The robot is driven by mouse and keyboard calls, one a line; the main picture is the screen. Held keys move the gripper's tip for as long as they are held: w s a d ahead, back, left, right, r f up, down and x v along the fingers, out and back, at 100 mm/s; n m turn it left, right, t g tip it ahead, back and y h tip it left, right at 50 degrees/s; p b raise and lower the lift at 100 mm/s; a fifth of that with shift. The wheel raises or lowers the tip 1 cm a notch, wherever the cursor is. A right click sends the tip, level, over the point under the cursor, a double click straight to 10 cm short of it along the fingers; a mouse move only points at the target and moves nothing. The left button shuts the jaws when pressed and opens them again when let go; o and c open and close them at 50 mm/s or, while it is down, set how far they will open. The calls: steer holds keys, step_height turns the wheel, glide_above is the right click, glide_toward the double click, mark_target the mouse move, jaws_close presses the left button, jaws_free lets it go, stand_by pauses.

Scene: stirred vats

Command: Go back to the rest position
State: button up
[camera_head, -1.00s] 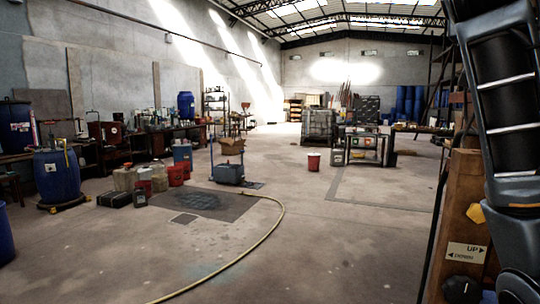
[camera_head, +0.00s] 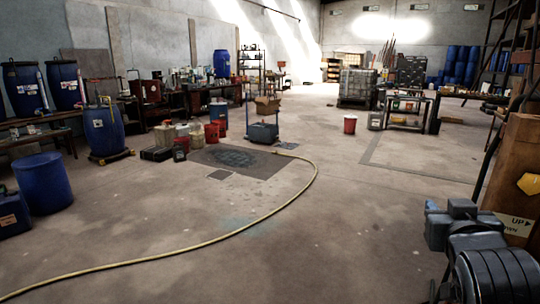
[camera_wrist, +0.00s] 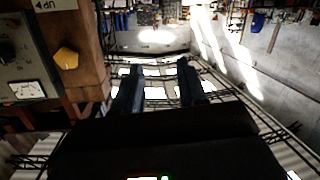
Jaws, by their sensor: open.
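My gripper (camera_wrist: 158,72) shows in the wrist view as two dark fingers, apart, with nothing between them. In the head view, dark ribbed parts of my arm fill the lower right corner; the fingers cannot be made out there. A wooden post (camera_head: 523,160) with a yellow knob (camera_head: 528,184) and an UP/DOWN label (camera_head: 513,224) stands just behind the arm. The post also shows in the wrist view (camera_wrist: 88,25), left of the gripper and apart from the fingers.
A yellow hose (camera_head: 240,230) curves across the floor. Blue drums (camera_head: 104,130), an open blue barrel (camera_head: 43,183) and workbenches line the left. A red bucket (camera_head: 350,124) and a black rack (camera_head: 405,108) stand farther back.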

steer(key=s+a+f+n+y, duration=0.1)
steer(key=s+a+f+y, duration=0.15)
steer(key=s+f, duration=0.4)
steer(key=s+a+f+y, duration=0.1)
steer(key=s+a+f, duration=0.35)
steer(key=s, duration=0.35)
steer(key=s+a+f+n+y, duration=0.1)
steer(key=s+a+f, duration=0.2)
steer(key=s+f, duration=0.35)
steer(key=s+r+y, duration=0.2)
steer(key=s+r, duration=0.1)
steer(key=s, duration=2)
steer(key=shift+s+a+n, duration=0.35)
steer(key=shift+a+n, duration=0.05)
steer(key=shift+a, duration=0.05)
